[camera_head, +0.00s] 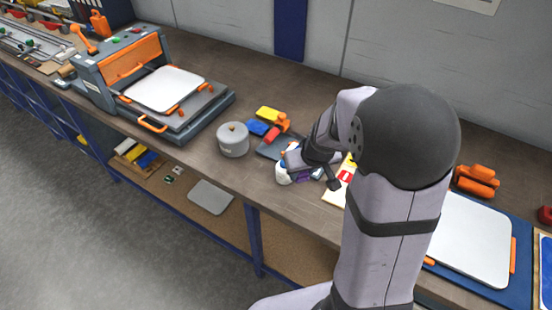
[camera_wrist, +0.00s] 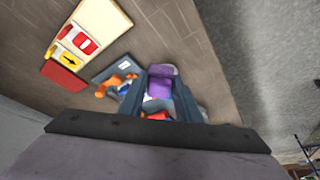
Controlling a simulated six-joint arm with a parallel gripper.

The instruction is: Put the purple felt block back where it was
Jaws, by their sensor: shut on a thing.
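The purple felt block (camera_wrist: 159,84) sits between the two dark jaws of my gripper (camera_wrist: 160,92) in the wrist view, and the jaws are shut on it. In the head view my gripper (camera_head: 300,168) is over the middle of the bench, and a small part of the purple block (camera_head: 302,177) shows under it. My wrist and forearm hide most of the block there. I cannot tell whether the block touches anything below it. A dark grey tray (camera_head: 270,149) lies just behind and left of the gripper; it also shows in the wrist view (camera_wrist: 105,74).
A grey lidded pot (camera_head: 233,140) stands left of the gripper. A sign board (camera_wrist: 85,35) lies nearby. A large press (camera_head: 150,85) is at left. The bench's front edge is close.

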